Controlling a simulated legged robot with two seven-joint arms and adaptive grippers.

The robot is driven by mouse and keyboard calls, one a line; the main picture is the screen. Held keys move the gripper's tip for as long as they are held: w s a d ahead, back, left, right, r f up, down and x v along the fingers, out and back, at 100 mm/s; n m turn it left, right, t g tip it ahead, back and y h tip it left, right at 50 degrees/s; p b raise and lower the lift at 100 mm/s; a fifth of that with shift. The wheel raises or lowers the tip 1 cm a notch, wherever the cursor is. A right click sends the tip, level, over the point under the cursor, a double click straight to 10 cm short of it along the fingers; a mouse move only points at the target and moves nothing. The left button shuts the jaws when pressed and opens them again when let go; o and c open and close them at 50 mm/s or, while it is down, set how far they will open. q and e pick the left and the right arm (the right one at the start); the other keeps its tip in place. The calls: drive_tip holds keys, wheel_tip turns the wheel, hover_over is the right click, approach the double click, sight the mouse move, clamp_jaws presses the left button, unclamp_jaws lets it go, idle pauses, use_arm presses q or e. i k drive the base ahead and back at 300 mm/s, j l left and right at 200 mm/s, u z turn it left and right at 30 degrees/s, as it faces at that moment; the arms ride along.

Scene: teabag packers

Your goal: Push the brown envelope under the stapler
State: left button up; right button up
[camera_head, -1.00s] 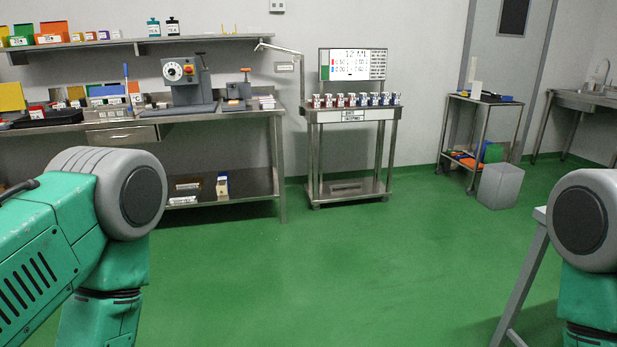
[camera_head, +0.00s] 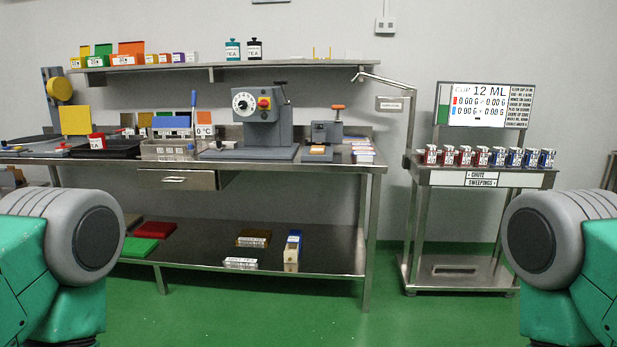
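A small grey press-like device with an orange handle (camera_head: 326,131) stands toward the right end of the steel workbench; it may be the stapler. A small flat orange-brown piece (camera_head: 318,150) lies at its base; I cannot tell whether it is the brown envelope. A stack of flat pale packets with coloured edges (camera_head: 363,152) lies just right of the device. My two arms show only as green and grey links at the lower left and lower right. Both grippers are out of view.
The steel workbench (camera_head: 345,168) also carries a larger grey machine with a dial (camera_head: 256,118) and trays. A cart (camera_head: 425,178) with several red and blue boxes stands to the right. Green floor (camera_head: 330,325) lies open before the bench.

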sight(315, 149)
drive_tip(key=i+j+z, duration=0.1)
drive_tip(key=i, duration=0.3)
drive_tip(key=i+j, duration=0.35)
drive_tip(key=i+l, duration=0.65)
drive_tip(key=i, duration=0.2)
